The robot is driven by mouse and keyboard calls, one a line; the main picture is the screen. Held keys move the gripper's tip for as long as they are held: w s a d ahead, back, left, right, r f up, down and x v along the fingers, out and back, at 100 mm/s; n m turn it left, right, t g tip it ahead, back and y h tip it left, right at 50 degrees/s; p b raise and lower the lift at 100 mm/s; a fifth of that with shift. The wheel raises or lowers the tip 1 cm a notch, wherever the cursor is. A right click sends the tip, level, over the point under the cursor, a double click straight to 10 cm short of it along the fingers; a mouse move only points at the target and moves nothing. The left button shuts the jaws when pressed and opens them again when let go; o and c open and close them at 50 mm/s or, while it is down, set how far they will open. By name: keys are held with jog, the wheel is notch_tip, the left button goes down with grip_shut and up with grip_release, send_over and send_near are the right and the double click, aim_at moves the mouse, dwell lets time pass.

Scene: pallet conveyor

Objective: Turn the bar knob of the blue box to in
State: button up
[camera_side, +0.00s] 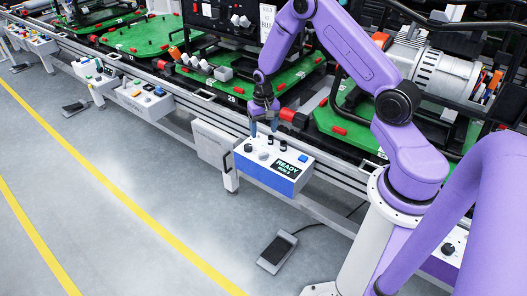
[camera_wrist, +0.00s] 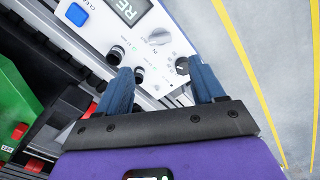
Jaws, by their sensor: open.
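The blue box (camera_side: 268,179) has a white top panel, also seen in the wrist view (camera_wrist: 185,42). A pale grey knob with a raised bar (camera_wrist: 158,37) sits on the panel, with a small "IN" label beside it; its exact setting is hard to read. A black round knob (camera_wrist: 182,65) with a white mark lies close by the right fingertip and is partly hidden by it. My gripper (camera_side: 264,129) is just above the panel, pointing down. Its blue fingers (camera_wrist: 162,74) are apart, with nothing held between them.
Two black controls (camera_wrist: 116,54) (camera_wrist: 139,75), a blue button (camera_wrist: 77,14) and a READY display (camera_side: 287,168) share the panel. The conveyor with green pallets (camera_side: 285,77) runs behind. A foot pedal (camera_side: 277,248) lies on the open floor in front.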

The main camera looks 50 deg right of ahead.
aim_at(264, 154)
notch_tip(264, 154, down, 11)
jog(key=shift+r, duration=0.15)
dwell(0.4)
jog(key=c, duration=1.1)
